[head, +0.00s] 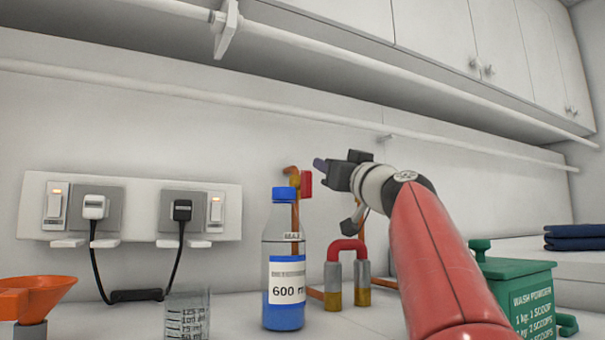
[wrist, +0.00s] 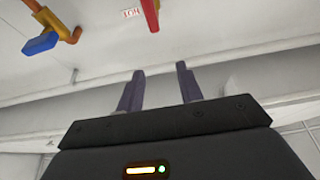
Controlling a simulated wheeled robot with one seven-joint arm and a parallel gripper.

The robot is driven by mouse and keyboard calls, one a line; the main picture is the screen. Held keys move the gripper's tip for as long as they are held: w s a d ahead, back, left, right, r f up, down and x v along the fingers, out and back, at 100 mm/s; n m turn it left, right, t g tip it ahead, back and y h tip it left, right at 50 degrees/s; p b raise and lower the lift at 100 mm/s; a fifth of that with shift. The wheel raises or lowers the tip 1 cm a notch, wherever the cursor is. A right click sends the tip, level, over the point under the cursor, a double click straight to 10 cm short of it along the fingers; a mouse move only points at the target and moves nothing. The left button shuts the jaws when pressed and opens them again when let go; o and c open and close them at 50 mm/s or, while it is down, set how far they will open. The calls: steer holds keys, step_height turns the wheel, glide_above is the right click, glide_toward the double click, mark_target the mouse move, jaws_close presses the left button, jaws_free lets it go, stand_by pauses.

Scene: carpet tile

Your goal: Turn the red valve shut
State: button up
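The red valve handle (head: 306,180) sits on a copper and brass pipe (head: 294,182) by the wall, just above and right of the bottle cap in the head view. In the wrist view a red lever (wrist: 150,14) enters at the top edge, partly cut off. My gripper (head: 319,164) is just right of the red handle in the head view. In the wrist view my gripper (wrist: 160,68) has its two fingers apart with nothing between them. The red lever lies beyond the fingertips, apart from them.
A blue handle (wrist: 40,44) on a second brass valve is left of the red one. A blue-capped bottle (head: 284,265) stands before the pipe. A red U-shaped pipe (head: 347,246), green tub (head: 520,290), beaker (head: 188,316) and orange funnel (head: 35,293) stand nearby.

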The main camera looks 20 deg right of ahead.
mark_target(306, 185)
steer(key=w+p, duration=0.2)
steer(key=w, duration=0.2)
steer(key=w+p, duration=0.2)
steer(key=w, duration=0.2)
steer(key=w+r+p, duration=0.1)
steer(key=w+p, duration=0.1)
steer(key=w, duration=0.2)
steer(key=shift+w+a+r+p, duration=0.1)
steer(key=shift+w+a+p, duration=0.1)
steer(key=shift+w+p, duration=0.2)
steer(key=shift+s, duration=0.1)
jaws_close()
